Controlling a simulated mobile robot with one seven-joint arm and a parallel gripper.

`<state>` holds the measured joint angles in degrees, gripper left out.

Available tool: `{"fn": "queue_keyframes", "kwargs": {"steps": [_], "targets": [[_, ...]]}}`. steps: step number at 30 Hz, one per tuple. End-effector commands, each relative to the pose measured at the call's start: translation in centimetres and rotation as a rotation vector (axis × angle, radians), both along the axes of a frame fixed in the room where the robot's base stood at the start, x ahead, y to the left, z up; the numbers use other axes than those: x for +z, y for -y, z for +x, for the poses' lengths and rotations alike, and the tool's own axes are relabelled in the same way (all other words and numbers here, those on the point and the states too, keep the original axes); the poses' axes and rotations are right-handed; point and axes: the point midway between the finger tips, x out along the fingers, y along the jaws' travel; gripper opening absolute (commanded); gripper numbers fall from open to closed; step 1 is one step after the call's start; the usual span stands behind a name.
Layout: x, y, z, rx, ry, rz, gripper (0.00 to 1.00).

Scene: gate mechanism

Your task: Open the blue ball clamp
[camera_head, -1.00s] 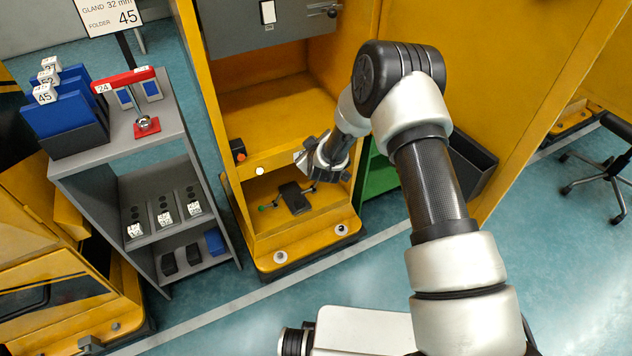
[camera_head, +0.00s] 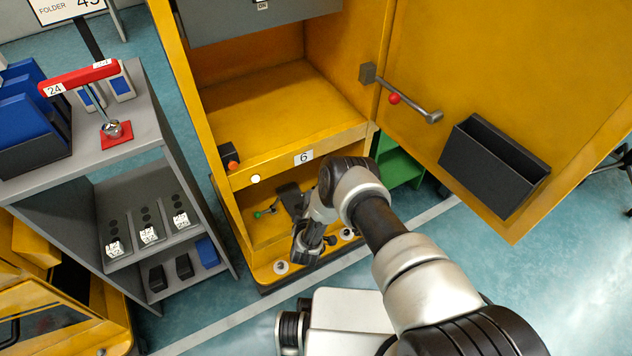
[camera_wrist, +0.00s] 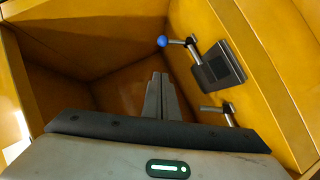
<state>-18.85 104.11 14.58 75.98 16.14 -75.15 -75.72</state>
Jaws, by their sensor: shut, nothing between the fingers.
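In the wrist view, a blue ball (camera_wrist: 162,42) sits on the end of a metal clamp lever (camera_wrist: 180,42). The lever joins the yellow panel beside a dark block (camera_wrist: 218,68). My gripper (camera_wrist: 160,76) is shut and empty, with its fingertips below the blue ball in the picture and apart from it. In the head view, my gripper (camera_head: 304,252) is at the front of the lower yellow compartment. The dark block also shows there (camera_head: 290,197), partly behind my arm. The blue ball is not visible in the head view.
A second lever (camera_wrist: 215,110) stands on the block's other side. A green ball (camera_head: 257,215) shows left of the block. The yellow cabinet (camera_head: 300,135) has its door (camera_head: 480,80) open, with a dark bin (camera_head: 495,165). A grey shelf unit (camera_head: 150,160) stands left.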

Motion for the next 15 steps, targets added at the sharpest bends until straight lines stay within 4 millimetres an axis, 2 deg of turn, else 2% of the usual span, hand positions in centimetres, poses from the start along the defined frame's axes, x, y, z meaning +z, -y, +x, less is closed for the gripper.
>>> {"fn": "queue_keyframes", "kwargs": {"steps": [12,15], "targets": [[-3.2,-0.3,8.3,-0.003,0.002,0.002,0.0],[-4.0,0.9,9.1,-0.004,0.0,0.001,0.0]]}}
